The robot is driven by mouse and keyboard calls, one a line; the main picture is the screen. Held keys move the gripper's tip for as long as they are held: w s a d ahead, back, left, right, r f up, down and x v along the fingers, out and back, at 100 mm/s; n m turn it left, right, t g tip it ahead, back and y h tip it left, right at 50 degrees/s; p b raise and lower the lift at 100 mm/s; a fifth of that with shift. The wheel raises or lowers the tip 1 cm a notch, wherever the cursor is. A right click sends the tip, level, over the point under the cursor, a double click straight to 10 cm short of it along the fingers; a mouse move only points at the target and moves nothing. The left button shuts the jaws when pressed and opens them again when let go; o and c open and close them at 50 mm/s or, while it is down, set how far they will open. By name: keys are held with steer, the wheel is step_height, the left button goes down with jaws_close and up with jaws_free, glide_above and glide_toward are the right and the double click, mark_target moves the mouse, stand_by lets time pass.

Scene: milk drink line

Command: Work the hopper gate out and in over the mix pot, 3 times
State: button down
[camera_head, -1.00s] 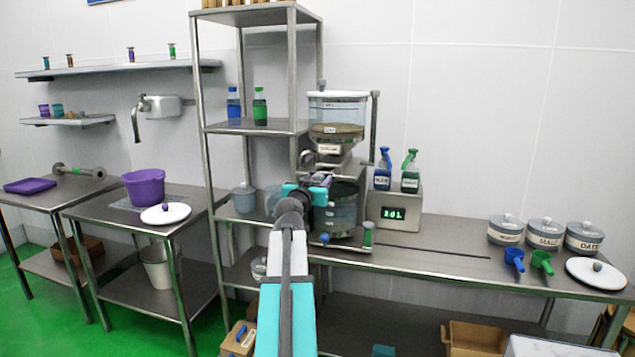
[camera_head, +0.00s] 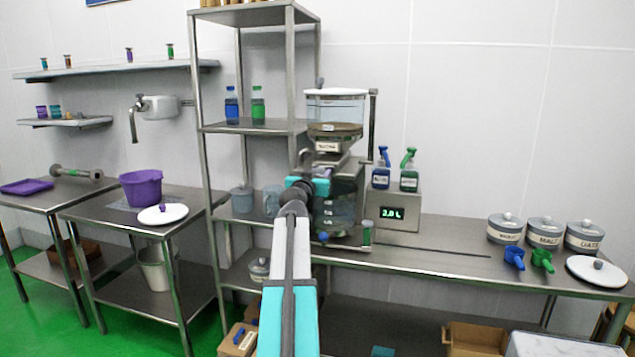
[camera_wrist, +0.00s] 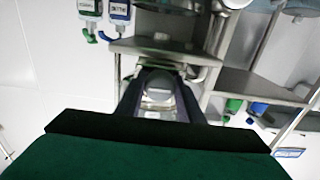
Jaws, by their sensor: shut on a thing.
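The hopper (camera_head: 335,108) is a clear drum with a white lid and brown powder low inside, mounted beside the shelf rack. Its metal outlet (camera_head: 330,146) carries a label. My gripper (camera_head: 322,180) is just below the outlet, in front of the mix pot's top. In the wrist view my gripper (camera_wrist: 158,100) has dark fingers on both sides of a pale rounded piece, apparently the gate's handle (camera_wrist: 158,92), and is shut on it. The clear mix pot (camera_head: 340,212) stands below on the bench, partly hidden by my arm. How far out the gate is cannot be told.
A scale box (camera_head: 394,212) with a green display, seemingly 2.0 L, stands right of the pot with blue (camera_head: 382,170) and green bottles (camera_head: 409,172) on it. Labelled jars (camera_head: 545,233) and scoops are at the bench's right. The rack post (camera_head: 205,160) is close left.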

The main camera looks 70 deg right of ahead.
mark_target(322, 171)
steer(key=shift+w+d+b, duration=0.1)
steer(key=shift+d+b, duration=0.6)
steer(key=shift+d, duration=0.75)
steer(key=shift+r, duration=0.15)
steer(key=c, duration=1.6)
jaws_free()
steer(key=o, duration=0.3)
steer(key=shift+d, duration=0.2)
steer(key=shift+o, duration=0.2)
steer(key=shift+a, duration=0.15)
steer(key=a+b, duration=0.2)
steer(key=a, duration=1.1)
steer(key=shift+s+a, duration=0.4)
